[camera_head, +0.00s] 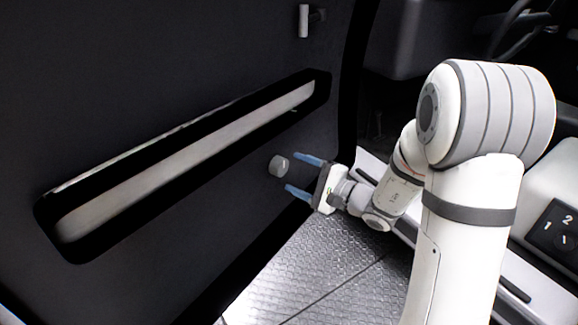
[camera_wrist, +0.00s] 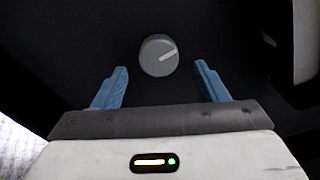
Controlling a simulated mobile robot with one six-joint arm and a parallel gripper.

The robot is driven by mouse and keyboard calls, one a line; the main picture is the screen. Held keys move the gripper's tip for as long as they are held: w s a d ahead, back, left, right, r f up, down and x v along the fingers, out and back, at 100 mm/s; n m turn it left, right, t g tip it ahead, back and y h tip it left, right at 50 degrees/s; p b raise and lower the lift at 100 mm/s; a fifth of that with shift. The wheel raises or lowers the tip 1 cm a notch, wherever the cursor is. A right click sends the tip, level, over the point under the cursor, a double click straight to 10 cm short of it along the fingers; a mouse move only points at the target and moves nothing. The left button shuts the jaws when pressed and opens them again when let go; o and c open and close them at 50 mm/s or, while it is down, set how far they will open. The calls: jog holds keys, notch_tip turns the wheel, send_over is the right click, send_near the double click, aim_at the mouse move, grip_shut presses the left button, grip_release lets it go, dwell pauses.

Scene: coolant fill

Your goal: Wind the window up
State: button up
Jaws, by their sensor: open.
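A small round grey knob (camera_head: 278,166) sits on the dark door panel (camera_head: 120,110), below the long light recess. In the wrist view the grey knob (camera_wrist: 159,56) shows face-on, with a pale line on it pointing to the right and slightly up. My gripper (camera_head: 299,176) is open, with its two blue fingers pointing at the panel. In the wrist view my gripper (camera_wrist: 160,82) has one finger to each side of the knob and short of it, with clear gaps. Nothing is between the fingers. The window itself is not seen.
A long light recess (camera_head: 190,160) with a black rim runs across the door panel above the knob. A pale handle (camera_head: 304,21) is at the top. A switch plate marked 1 and 2 (camera_head: 556,230) is at the right. Metal tread flooring (camera_head: 320,265) lies below.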

jog(key=shift+p+v, duration=0.3)
jog(key=shift+v, duration=1.4)
